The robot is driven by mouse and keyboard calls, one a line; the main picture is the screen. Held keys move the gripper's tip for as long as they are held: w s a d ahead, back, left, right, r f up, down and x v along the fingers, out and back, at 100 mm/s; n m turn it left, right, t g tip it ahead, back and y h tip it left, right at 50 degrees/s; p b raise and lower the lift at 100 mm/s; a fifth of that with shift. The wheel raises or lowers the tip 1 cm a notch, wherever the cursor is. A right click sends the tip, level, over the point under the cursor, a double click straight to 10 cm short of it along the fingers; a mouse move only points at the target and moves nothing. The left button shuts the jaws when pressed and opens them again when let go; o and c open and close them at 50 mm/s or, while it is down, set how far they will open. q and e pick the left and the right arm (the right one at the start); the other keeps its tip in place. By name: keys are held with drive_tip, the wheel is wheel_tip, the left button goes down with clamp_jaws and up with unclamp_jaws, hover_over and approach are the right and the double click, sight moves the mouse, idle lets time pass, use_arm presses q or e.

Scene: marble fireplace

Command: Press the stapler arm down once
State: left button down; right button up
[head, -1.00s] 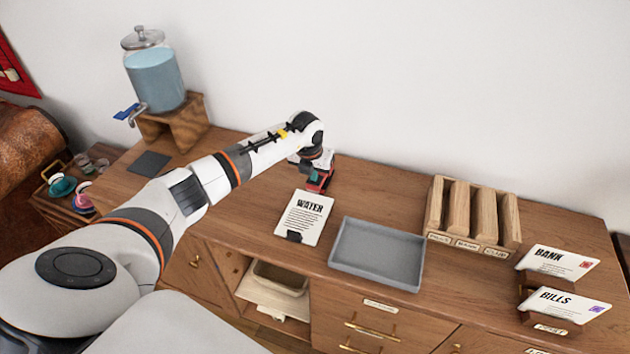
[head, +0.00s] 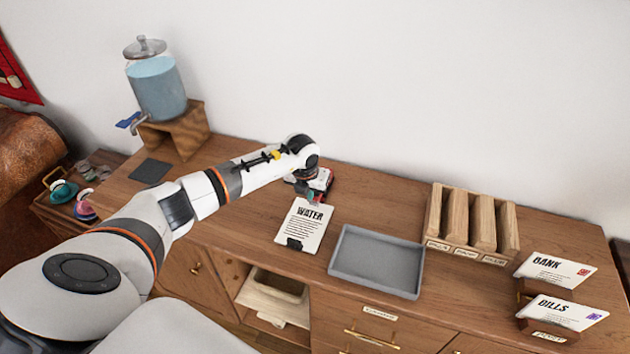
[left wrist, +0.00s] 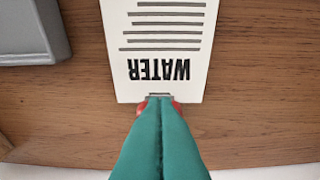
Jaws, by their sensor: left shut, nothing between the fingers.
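A red stapler (head: 328,183) stands at the back of the wooden cabinet top, behind the WATER sheet (head: 303,222). My left gripper (head: 313,196) is at the stapler, with its fingers pointing down, and hides much of it. In the left wrist view the teal fingers (left wrist: 160,115) are together and empty. Only small red edges and a grey metal tip of the stapler (left wrist: 158,97) show past them, at the heading edge of the WATER sheet (left wrist: 165,45). I cannot tell whether the fingers touch the stapler arm. My right gripper is out of view.
A grey tray (head: 343,262) lies right of the sheet. A wooden slotted rack (head: 434,215) and BANK (head: 548,268) and BILLS (head: 556,309) envelopes in holders stand further right. A water dispenser (head: 158,95) stands on a wooden stand at the back left.

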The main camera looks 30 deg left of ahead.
use_arm(q)
drive_tip(key=shift+s, duration=0.2)
drive_tip(key=shift+w, duration=0.1)
drive_tip(key=shift+r, duration=0.25)
drive_tip(key=b+v, duration=0.2)
drive_tip(key=v, duration=0.9)
drive_tip(key=shift+r, duration=0.2)
drive_tip(key=shift+d, duration=0.1)
